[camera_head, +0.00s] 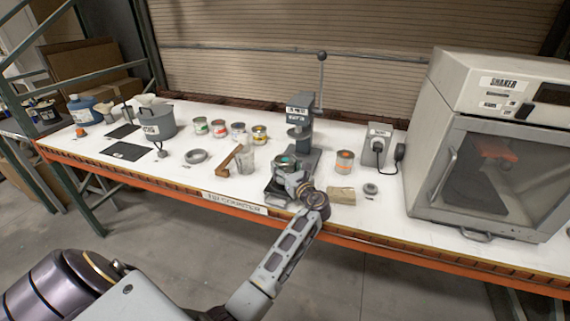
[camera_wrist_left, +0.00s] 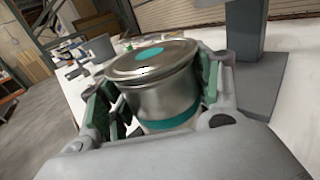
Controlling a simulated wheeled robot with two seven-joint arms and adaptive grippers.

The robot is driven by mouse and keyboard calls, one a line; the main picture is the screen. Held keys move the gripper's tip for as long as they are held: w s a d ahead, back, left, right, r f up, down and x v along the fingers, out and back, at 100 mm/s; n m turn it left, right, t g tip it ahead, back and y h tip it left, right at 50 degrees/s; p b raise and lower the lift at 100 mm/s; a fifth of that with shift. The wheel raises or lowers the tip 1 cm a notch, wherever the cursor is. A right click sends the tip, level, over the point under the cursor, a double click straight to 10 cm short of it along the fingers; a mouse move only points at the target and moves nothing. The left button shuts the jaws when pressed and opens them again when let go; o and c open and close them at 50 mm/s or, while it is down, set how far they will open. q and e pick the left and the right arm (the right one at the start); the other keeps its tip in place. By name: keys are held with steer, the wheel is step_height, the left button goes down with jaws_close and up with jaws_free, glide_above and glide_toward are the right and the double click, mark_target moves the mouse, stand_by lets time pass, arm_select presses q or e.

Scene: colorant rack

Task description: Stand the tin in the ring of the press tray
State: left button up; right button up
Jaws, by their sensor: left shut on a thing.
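The tin is a silver can with a teal band and a teal dot on its lid. It shows in the head view (camera_head: 284,161) and large in the wrist view (camera_wrist_left: 150,92). My left gripper (camera_head: 289,175) is shut on it, with green finger pads on both sides of its wall. The tin looks upright, in front of the grey press (camera_head: 300,113). The press has a tall lever and a flat grey base, which shows beside the tin in the wrist view (camera_wrist_left: 262,88). The tray's ring is not clearly visible. My right gripper is not in view.
An orange-banded tin (camera_head: 344,161) stands right. A large shaker cabinet (camera_head: 480,180) fills the right end. Several tins stand behind.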

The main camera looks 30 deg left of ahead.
arm_select(q)
steer(key=shift+f, duration=0.95)
steer(key=o, duration=1.2)
steer(key=shift+f, duration=0.1)
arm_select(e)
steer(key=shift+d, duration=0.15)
arm_select(q)
steer(key=shift+s+d, duration=0.1)
steer(key=shift+s+d, duration=0.1)
steer(key=shift+d, duration=0.15)
steer(key=b+v, duration=0.1)
steer(key=v, duration=0.9)
steer(key=shift+s+d, duration=0.3)
steer(key=shift+d, duration=0.2)
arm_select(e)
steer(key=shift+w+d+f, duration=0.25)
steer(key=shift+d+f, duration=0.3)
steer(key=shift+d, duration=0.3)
